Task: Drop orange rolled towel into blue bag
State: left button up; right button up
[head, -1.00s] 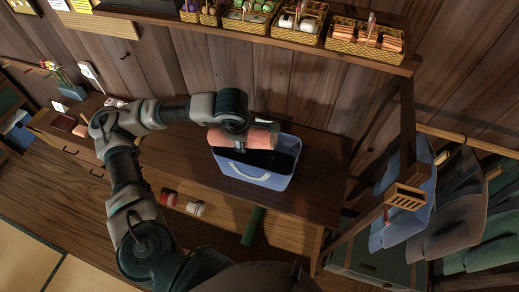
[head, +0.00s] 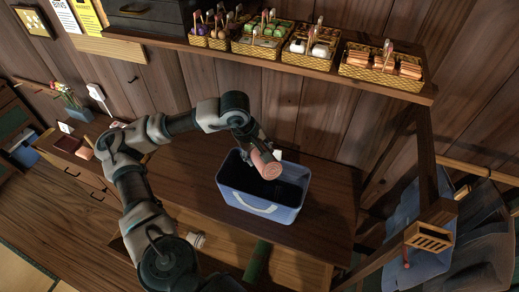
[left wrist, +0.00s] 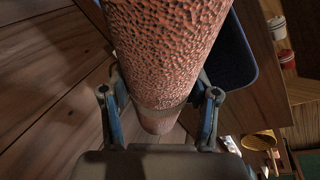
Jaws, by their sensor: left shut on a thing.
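In the left wrist view the towel (left wrist: 165,50) fills the middle between the two fingers of the gripper (left wrist: 160,105). The blue bag (head: 245,204) stands open on the wooden table, with a pale handle on its front. Its inside looks dark. Part of the bag's rim (left wrist: 236,50) shows beside the towel in the left wrist view. My right gripper is not in view.
A wall shelf (head: 300,73) with several small baskets runs behind the table (head: 325,195). A green roll (head: 257,262) and a white-lidded cup (head: 196,241) lie in front of the bag.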

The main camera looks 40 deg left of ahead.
pick_arm(q)
jog(key=shift+f, duration=0.8)
jog(key=o, duration=1.4)
jog(key=v, duration=1.2)
jog(key=shift+a, duration=0.1)
